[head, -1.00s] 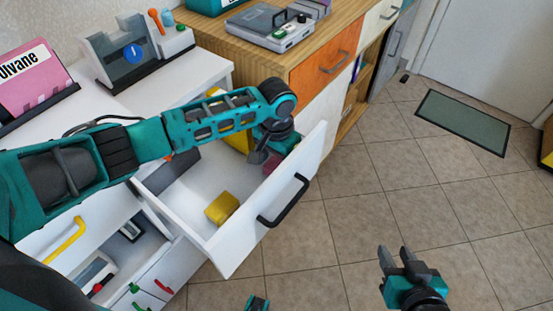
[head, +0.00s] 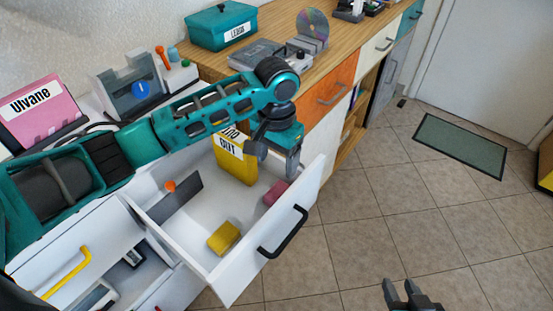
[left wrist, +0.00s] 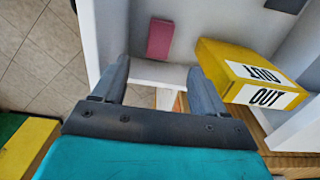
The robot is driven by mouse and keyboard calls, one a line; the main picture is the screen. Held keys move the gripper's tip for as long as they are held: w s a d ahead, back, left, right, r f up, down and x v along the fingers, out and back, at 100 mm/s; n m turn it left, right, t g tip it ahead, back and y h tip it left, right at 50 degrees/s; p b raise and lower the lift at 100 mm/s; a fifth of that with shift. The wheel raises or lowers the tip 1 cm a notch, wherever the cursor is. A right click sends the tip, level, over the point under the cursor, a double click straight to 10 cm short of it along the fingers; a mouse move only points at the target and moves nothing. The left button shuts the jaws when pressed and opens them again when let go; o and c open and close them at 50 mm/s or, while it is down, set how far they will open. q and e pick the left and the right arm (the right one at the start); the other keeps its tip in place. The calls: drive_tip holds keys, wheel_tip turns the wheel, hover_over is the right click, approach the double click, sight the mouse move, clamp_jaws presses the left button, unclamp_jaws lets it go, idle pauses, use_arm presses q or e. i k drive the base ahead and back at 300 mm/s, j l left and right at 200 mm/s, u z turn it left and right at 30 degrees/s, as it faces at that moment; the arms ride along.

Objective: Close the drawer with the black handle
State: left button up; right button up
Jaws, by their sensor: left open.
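The white drawer with the black handle (head: 283,232) is pulled out in the head view. Its white front (head: 235,283) stands away from the cabinet. Inside lie a yellow block (head: 223,238), a pink block (head: 275,193) and a yellow box marked OUT (head: 236,166). My left gripper (head: 278,163) points down near the drawer's far right corner. In the left wrist view its fingers (left wrist: 158,65) are apart, with nothing gripped and a white drawer wall showing between them. I cannot tell whether they touch it. My right gripper (head: 402,290) is low over the floor, fingers apart and empty.
The wooden countertop (head: 213,65) holds a teal box (head: 222,25) and a grey disc player (head: 265,57). Tiled floor is free right of the drawer, with a green mat (head: 460,145) further off.

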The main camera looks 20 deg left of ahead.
sight(265, 232)
drive_tip(key=k+j, duration=0.25)
drive_tip(key=k, duration=0.2)
drive_tip(key=k+j, duration=0.25)
drive_tip(key=k, duration=0.2)
